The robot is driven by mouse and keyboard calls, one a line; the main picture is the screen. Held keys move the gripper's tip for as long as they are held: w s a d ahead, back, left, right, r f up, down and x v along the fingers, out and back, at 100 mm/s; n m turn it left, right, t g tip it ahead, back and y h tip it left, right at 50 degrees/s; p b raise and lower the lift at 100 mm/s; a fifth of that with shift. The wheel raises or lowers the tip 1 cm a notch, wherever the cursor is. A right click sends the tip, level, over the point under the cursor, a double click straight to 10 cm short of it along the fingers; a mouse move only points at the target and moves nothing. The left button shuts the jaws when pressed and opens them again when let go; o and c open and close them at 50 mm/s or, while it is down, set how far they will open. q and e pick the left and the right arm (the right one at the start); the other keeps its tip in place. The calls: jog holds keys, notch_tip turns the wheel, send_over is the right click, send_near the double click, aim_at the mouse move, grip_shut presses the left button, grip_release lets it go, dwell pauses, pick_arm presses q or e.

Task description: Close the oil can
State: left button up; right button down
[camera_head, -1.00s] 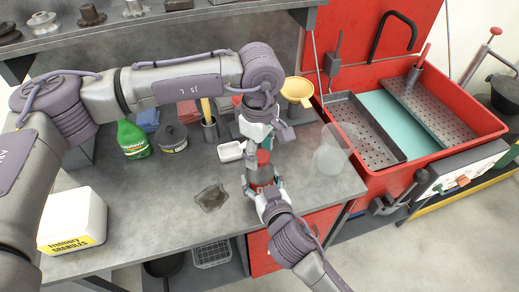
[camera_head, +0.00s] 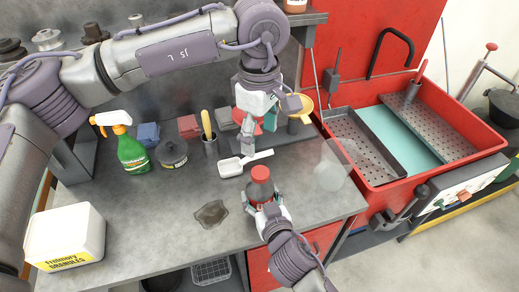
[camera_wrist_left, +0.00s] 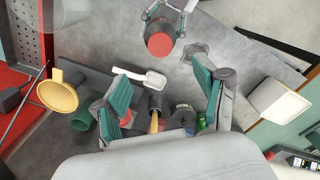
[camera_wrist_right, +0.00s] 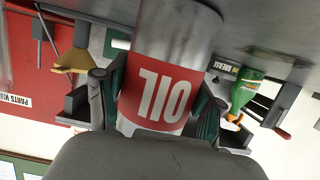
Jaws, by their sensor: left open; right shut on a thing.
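The oil can (camera_head: 261,190) stands upright near the front edge of the grey bench, with a red cap (camera_head: 260,173) on its top. The cap also shows face-on in the left wrist view (camera_wrist_left: 159,43). My right gripper (camera_head: 263,209) is shut around the can's body. The can's red OIL label (camera_wrist_right: 160,93) fills the right wrist view between the fingers. My left gripper (camera_head: 260,132) is open and empty, above the bench behind the can and apart from the cap. I cannot tell how tightly the cap sits.
A white scoop (camera_head: 232,167) lies behind the can. A dark stain (camera_head: 211,213) is to its left. A green spray bottle (camera_head: 132,150), a dark round tin (camera_head: 171,153) and a yellow funnel (camera_head: 302,104) stand farther back. A red parts washer (camera_head: 440,150) is at the right.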

pick_arm(q)
jog(key=shift+r, duration=0.75)
pick_arm(e)
jog(key=shift+c, duration=0.3)
grip_release()
jog(key=shift+s, duration=0.1)
jog(key=v, duration=1.1)
jog(key=shift+s, duration=0.35)
jog(key=shift+d+r, duration=0.1)
